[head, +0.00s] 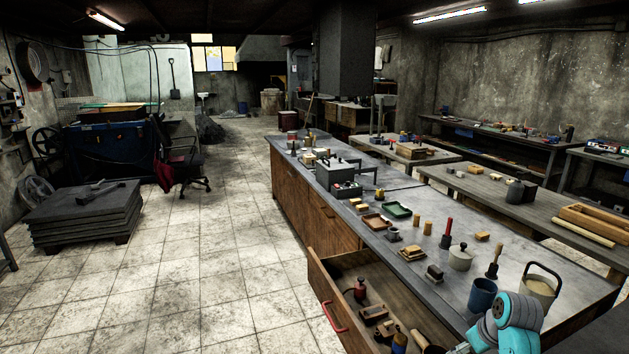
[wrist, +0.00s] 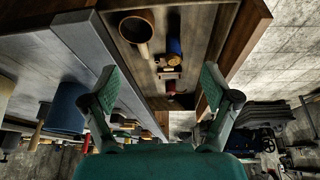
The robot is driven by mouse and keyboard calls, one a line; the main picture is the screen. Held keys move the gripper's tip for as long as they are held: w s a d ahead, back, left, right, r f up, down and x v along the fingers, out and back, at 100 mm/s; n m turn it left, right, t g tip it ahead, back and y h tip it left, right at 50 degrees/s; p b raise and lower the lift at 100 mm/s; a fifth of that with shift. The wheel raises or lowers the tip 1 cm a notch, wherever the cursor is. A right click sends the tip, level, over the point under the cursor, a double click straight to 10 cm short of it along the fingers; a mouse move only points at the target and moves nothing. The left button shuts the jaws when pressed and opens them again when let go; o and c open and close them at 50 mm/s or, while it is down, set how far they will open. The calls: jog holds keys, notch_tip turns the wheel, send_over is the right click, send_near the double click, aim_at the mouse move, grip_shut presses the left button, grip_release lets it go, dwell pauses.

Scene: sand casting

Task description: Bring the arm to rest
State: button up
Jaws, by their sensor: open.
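My gripper (wrist: 160,80) is open in the wrist view, its two green-padded fingers spread wide with nothing between them. It is over or near the pulled-out wooden drawer (wrist: 232,50); the exact height is hard to tell. In the head view my teal and grey arm shows at the bottom right, by the near end of the bench, and the fingers are not clearly visible there. The drawer (head: 318,280) stands open with a red handle (head: 333,317).
The drawer holds a red bottle (head: 360,289), wooden-backed tools and a brown cup (wrist: 135,28). The bench top (head: 400,262) carries a blue cup (head: 481,296), a handled bucket (head: 540,288), a lidded pot (head: 460,257) and trays. The tiled floor (head: 230,270) at left is clear.

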jog(key=s+a+f+m+t, duration=0.1)
jog(key=s+a+f, duration=0.35)
jog(key=f, duration=0.25)
jog(key=s+a+f+t, duration=0.1)
jog(key=s+a+f, duration=0.2)
jog(key=s+f, duration=0.35)
jog(key=s+a+f+m+t+h, duration=0.1)
jog(key=s+a+f+t, duration=0.35)
jog(key=s, duration=0.85)
jog(key=s+a+r+t, duration=0.15)
jog(key=s+r, duration=0.25)
jog(key=s, duration=0.4)
jog(key=s+a+r+m, duration=0.1)
jog(key=s+a+r, duration=0.2)
jog(key=s, duration=0.5)
jog(key=s+a+r+t, duration=0.1)
jog(key=s+a+r, duration=0.25)
jog(key=s, duration=0.45)
jog(key=s+r+t, duration=0.1)
jog(key=s+r, duration=0.5)
jog(key=r, duration=0.3)
jog(key=shift+r, duration=0.3)
jog(key=shift+d, duration=0.1)
